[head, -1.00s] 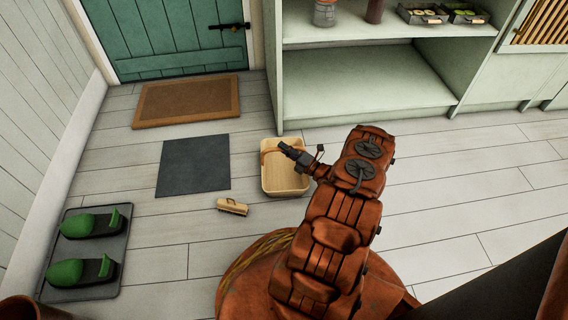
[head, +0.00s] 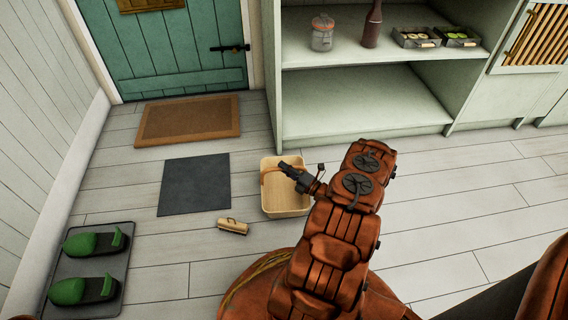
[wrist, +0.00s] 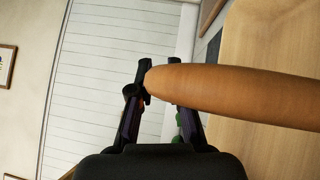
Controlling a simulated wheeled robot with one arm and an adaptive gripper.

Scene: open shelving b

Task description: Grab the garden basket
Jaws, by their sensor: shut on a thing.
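The garden basket (head: 285,201) is a pale wooden box with rounded corners, standing on the floor in front of the open shelf in the head view. In the wrist view its pale side (wrist: 270,150) fills the right, and its thick orange-brown handle (wrist: 230,92) runs in from the right to my fingers. My gripper (wrist: 158,75) is shut on the handle near its end. In the head view my gripper (head: 283,167) is over the basket's upper left part, and my arm is beside its right side. The exact finger contact is partly hidden by the handle.
A small brush-like wooden item (head: 233,226) lies left of the basket. A dark mat (head: 194,185), a brown doormat (head: 187,120) and a tray with green shoes (head: 88,265) are further left. The shelf unit (head: 360,105) stands behind. Floor at right is clear.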

